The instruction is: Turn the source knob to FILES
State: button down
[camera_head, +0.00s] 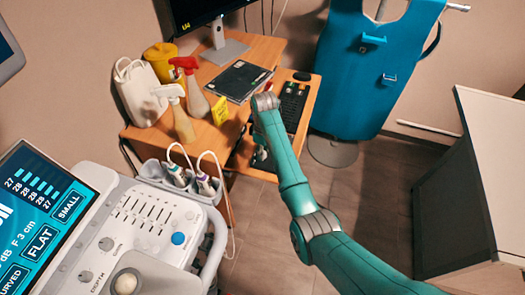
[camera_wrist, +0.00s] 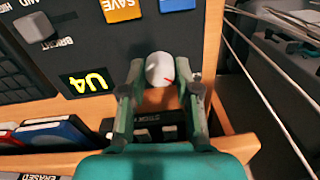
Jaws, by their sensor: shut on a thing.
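A pale round knob (camera_wrist: 160,68) with a short red pointer line sits on a dark control panel (camera_wrist: 95,45) in the wrist view. The red line points toward the lower right of that view. My gripper (camera_wrist: 160,82) is shut on the knob, one finger on each side. No position label around the knob, such as FILES, can be read. In the head view my gripper (camera_head: 262,157) is low at the front of the wooden desk, and the knob is hidden there.
The panel carries a grey BRIGHT knob (camera_wrist: 35,28), an orange SAVE button (camera_wrist: 123,9) and a yellow U4 readout (camera_wrist: 87,82). A wooden edge (camera_wrist: 70,160) and coloured cases (camera_wrist: 50,132) lie below. The desk (camera_head: 255,50) holds spray bottles (camera_head: 187,82) and a keyboard (camera_head: 292,105).

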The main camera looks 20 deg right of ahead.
jog(key=shift+m, duration=0.4)
jog(key=m, duration=0.4)
jog(key=shift+m, duration=0.3)
jog(key=m, duration=0.4)
jog(key=shift+m, duration=0.3)
jog(key=m, duration=0.5)
jog(key=shift+s+t, duration=0.1)
jog(key=shift+t, duration=0.2)
jog(key=shift+d+m, duration=0.1)
jog(key=shift+m, duration=2.4)
jog(key=c, duration=0.8)
grip_release()
